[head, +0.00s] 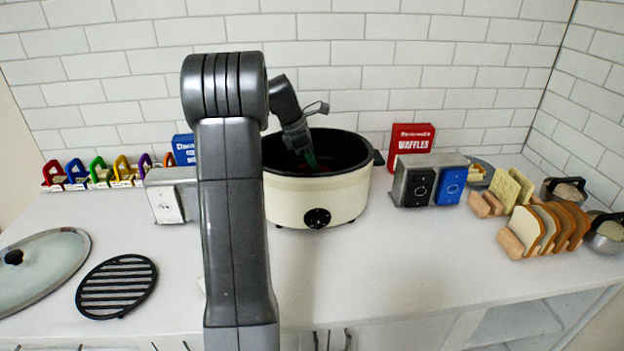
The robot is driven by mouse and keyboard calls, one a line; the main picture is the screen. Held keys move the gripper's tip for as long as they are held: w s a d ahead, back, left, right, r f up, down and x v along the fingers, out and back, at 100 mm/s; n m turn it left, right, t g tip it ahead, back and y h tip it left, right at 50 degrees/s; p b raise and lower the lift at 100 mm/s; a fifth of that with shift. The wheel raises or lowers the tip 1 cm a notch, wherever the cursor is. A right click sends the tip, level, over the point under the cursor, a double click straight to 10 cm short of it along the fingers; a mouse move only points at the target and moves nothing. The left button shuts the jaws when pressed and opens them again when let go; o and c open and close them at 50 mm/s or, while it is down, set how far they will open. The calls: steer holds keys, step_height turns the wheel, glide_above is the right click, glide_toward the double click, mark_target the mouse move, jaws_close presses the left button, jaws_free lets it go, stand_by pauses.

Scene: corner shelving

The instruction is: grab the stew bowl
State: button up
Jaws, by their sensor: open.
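A cream pot (318,198) with a dark inside and a dark knob stands on the counter against the tiled wall. Something red and green (312,163) shows small inside it. I cannot tell whether this is food or a bowl, and I make out no clear stew bowl. My gripper (306,150) points down over the pot's opening, its tip at or below rim height. It is open, and I see nothing held in it. My upright arm hides the pot's left edge. A shallow dish (482,170) stands at the right, partly hidden behind a toaster, its contents unclear.
Grey toasters stand left (172,195) and right (428,180) of the pot. A red waffle box (411,140) is behind the right one. Bread racks (545,230) are at far right. A glass lid (45,265) and black trivet (117,285) lie left. Front-middle counter is clear.

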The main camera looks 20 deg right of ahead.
steer(key=shift+f, duration=0.25)
steer(key=shift+c, duration=0.4)
jaws_close()
steer(key=shift+r, duration=0.1)
stand_by(1.1)
